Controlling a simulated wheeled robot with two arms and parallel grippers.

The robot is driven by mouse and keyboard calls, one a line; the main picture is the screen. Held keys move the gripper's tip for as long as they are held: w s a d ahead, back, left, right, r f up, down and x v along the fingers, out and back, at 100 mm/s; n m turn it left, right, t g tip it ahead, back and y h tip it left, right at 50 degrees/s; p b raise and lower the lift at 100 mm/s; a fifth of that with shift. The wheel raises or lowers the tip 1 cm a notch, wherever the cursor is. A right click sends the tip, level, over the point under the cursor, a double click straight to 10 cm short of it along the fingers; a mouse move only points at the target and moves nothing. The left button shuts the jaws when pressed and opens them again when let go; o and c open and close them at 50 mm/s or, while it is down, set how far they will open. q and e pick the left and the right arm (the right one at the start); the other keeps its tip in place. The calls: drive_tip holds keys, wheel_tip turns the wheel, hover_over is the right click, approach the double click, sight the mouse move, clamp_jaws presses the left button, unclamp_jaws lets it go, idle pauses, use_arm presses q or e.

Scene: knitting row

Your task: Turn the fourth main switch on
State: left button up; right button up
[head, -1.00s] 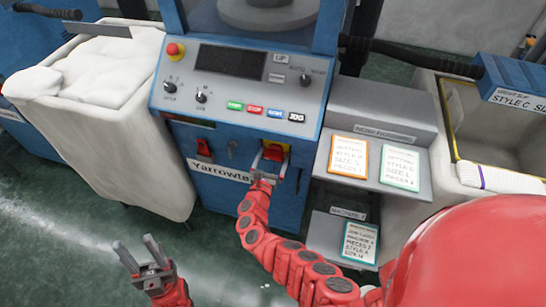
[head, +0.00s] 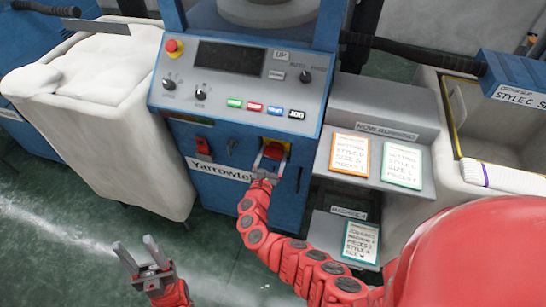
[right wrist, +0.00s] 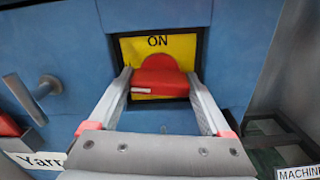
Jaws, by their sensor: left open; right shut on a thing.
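The main switch is a red knob (right wrist: 160,80) on a yellow plate (right wrist: 185,48) with ON printed above the knob. It sits on the blue machine front, right of the Yarrowtec label, and also shows in the head view (head: 274,150). My right gripper (right wrist: 160,88) is shut on the red knob, one finger at each side; in the head view it reaches up to the switch from below (head: 268,160). Wording on the plate below the knob is not visible. My left gripper (head: 138,254) is open and empty, low at the left over the floor.
Above the switch is a grey control panel (head: 235,85) with buttons and a red emergency stop (head: 174,46). Grey card shelves (head: 340,192) stand close at right; a white-filled bin (head: 130,130) stands left.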

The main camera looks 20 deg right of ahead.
drive_tip(key=m+b, duration=0.4)
drive_tip(key=b, duration=0.1)
drive_tip(key=m+b, duration=0.9)
drive_tip(key=b, duration=0.1)
drive_tip(key=shift+d+f+b, duration=0.1)
drive_tip(key=shift+f+b, duration=0.2)
drive_tip(key=shift+f, duration=0.05)
drive_tip(key=m+b, duration=0.2)
drive_tip(key=shift+r+m, duration=0.1)
drive_tip(key=shift+m, duration=0.2)
drive_tip(key=shift+r+m+b, duration=0.1)
drive_tip(key=shift+m+b, duration=0.2)
drive_tip(key=shift+b, duration=0.25)
drive_tip(key=o, duration=1.2)
drive_tip(key=shift+c, duration=0.2)
drive_tip(key=shift+r, duration=0.1)
